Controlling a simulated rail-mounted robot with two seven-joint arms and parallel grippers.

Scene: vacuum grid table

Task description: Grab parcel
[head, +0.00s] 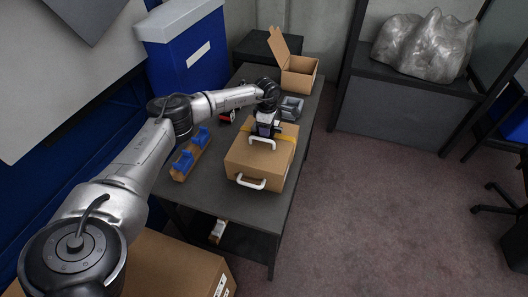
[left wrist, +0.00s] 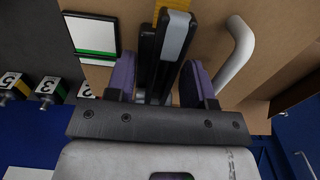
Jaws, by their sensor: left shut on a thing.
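The parcel (head: 250,167) is a brown cardboard box with a yellow strap and white handles, lying on the dark table (head: 211,182). One white handle (head: 250,183) is on the side facing the camera, and another (head: 263,142) is on top, right by my left gripper (head: 265,129). In the left wrist view the parcel (left wrist: 215,15) fills the top, with a white handle (left wrist: 238,50) free to the right of the fingers. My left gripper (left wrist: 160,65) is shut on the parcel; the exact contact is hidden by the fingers. My right gripper is not in view.
A wooden block with blue holders (head: 190,155) lies left of the parcel. An open carton (head: 298,75) and a grey item (head: 291,107) stand behind it. A blue bin (head: 185,58) is at the back left. Open floor (head: 385,190) lies to the right.

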